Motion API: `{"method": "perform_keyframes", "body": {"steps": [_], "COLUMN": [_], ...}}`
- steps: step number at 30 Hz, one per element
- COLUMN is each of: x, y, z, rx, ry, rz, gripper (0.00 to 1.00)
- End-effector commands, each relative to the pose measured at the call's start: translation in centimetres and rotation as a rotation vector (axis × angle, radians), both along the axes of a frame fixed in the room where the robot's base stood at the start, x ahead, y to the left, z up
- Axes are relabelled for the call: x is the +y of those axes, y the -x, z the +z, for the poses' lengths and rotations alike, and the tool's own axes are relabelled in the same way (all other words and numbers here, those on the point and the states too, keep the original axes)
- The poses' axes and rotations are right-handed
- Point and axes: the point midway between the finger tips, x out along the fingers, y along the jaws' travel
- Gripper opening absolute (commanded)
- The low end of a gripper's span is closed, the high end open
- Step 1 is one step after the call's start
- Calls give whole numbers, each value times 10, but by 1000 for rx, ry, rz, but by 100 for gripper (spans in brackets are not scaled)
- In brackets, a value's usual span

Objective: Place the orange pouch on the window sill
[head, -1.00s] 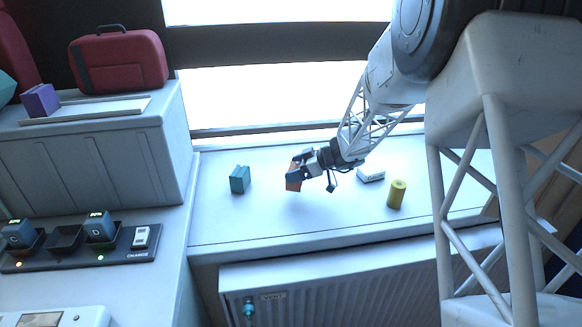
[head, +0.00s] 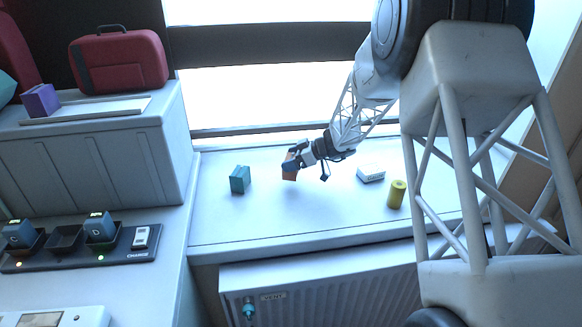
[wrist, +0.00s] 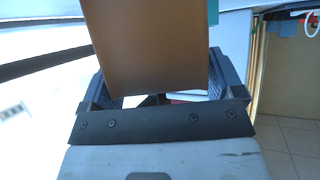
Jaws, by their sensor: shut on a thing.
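The orange pouch (head: 289,168) is held in my gripper (head: 291,161) over the window sill (head: 260,215). In the wrist view the pouch (wrist: 147,45) fills the space between the two dark fingers (wrist: 155,90), and my gripper is shut on it. In the head view the pouch is partly covered by the fingers. I cannot tell whether its bottom touches the sill.
A teal box (head: 240,179) stands on the sill left of the pouch. A white box (head: 370,174) and a yellow cylinder (head: 396,194) stand to the right. The sill's front middle is clear. A cabinet (head: 110,160) rises at the left.

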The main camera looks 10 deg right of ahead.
Motion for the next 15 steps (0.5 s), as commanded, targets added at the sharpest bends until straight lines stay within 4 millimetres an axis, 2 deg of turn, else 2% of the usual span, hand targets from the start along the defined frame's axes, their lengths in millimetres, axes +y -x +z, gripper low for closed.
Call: {"method": "perform_keyframes", "body": {"steps": [8, 15], "x": [0, 0], "y": [-10, -9], "z": [-1, -31], "rx": [0, 0], "ry": [0, 0], "rz": [0, 1], "gripper": [58, 58]}}
